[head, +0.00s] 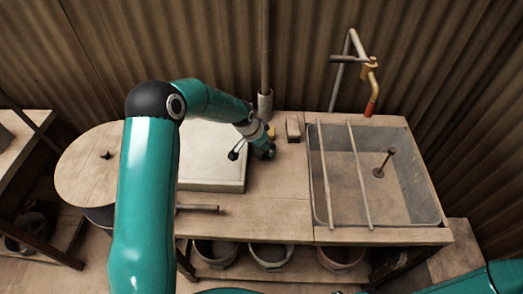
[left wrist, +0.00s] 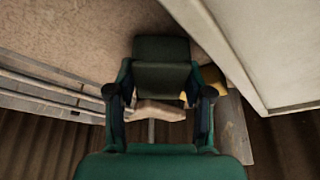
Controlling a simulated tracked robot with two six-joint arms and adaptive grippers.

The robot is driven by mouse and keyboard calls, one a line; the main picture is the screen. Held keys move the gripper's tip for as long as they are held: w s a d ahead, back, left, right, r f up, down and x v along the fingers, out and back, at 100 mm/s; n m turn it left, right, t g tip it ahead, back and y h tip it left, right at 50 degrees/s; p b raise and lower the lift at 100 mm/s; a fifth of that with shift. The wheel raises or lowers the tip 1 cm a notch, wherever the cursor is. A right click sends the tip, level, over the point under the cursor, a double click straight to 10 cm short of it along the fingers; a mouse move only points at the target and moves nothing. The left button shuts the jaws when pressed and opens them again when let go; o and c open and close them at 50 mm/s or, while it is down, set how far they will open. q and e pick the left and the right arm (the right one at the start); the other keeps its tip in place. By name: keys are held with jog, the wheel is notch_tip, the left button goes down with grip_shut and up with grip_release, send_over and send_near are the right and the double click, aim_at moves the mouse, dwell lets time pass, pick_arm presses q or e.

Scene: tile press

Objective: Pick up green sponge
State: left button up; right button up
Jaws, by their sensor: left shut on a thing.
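The green sponge (left wrist: 162,75) shows as a dark green block between the fingers of my left gripper (left wrist: 160,93) in the left wrist view. The gripper is shut on it, with a finger on each side. In the head view my left gripper (head: 262,148) is low over the wooden counter, just right of the pale slab. There the sponge is hard to tell from the gripper. I cannot tell whether the sponge is clear of the counter. My right gripper is out of view.
A yellow object (head: 271,132) and a beige block (head: 293,128) stand close behind the gripper. The pale slab (head: 212,186) lies left, the sink basin (head: 335,222) with two rails right. A tap (head: 370,85) rises behind it. The front counter (head: 265,215) is mostly clear.

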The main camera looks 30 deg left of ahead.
pick_arm(q)
notch_tip(320, 180, up, 18)
jog(key=b, duration=0.1)
